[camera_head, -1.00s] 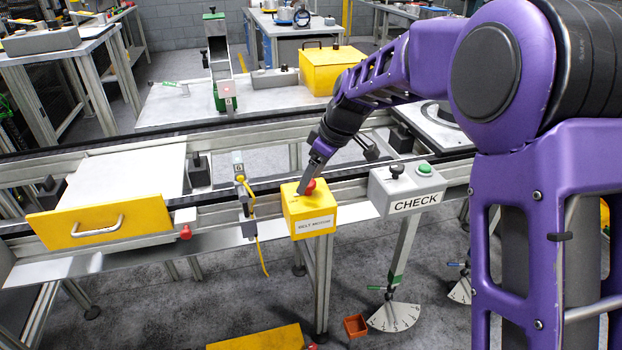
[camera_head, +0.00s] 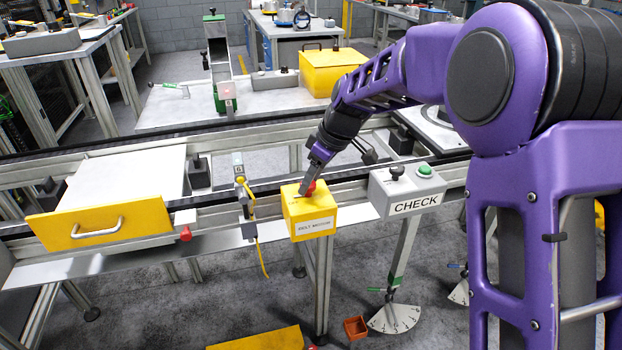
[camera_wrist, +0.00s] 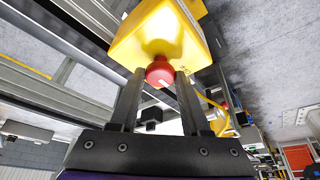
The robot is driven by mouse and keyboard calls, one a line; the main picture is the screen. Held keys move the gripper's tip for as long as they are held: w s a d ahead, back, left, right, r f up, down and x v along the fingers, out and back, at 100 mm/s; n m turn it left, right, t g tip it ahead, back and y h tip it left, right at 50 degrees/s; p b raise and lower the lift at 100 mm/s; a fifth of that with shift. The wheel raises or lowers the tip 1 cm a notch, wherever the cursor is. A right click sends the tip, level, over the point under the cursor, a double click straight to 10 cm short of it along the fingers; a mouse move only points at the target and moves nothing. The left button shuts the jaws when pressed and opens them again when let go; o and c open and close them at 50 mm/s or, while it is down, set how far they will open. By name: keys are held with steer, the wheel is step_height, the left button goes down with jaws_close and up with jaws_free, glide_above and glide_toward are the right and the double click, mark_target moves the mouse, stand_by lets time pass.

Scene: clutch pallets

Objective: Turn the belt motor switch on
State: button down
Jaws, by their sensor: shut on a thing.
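The belt motor switch is a yellow box (camera_head: 310,218) with a white label on its front, mounted at the front of the conveyor. A red knob (camera_wrist: 160,70) sits on the box, and it also shows in the head view (camera_head: 311,187). My gripper (camera_wrist: 160,80) reaches down to the box from above. Its two fingers stand on either side of the red knob, shut on it. In the head view the fingers (camera_head: 306,187) partly cover the knob and the top of the box, so the knob's exact setting is hard to read.
To the right stands a grey CHECK box (camera_head: 408,192) with a black knob and a green button. To the left are a cable-fitted sensor post (camera_head: 241,180) and an open yellow-fronted drawer (camera_head: 100,225). The conveyor rail runs behind the box.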

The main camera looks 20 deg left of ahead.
steer(key=m+t, duration=0.1)
steer(key=m, duration=0.3)
steer(key=shift+s+a+r+m+t+h, duration=0.1)
steer(key=shift+s+m+t+h, duration=0.1)
steer(key=shift+m+t+h, duration=0.2)
steer(key=m+t+h+p, duration=0.1)
steer(key=m, duration=0.3)
steer(key=shift+s+a+m, duration=0.1)
steer(key=shift+a+m, duration=0.05)
steer(key=shift+m, duration=0.15)
steer(key=m+h, duration=0.1)
steer(key=m, duration=0.1)
steer(key=m+h, duration=0.1)
steer(key=m, duration=0.1)
steer(key=shift+a+t+p, duration=0.15)
steer(key=shift+t+p, duration=0.2)
steer(key=shift+t, duration=0.05)
steer(key=shift+a+m+h, duration=0.1)
steer(key=shift+m+h, duration=0.6)
steer(key=shift+m, duration=1.5)
steer(key=shift+c, duration=1.9)
jaws_free()
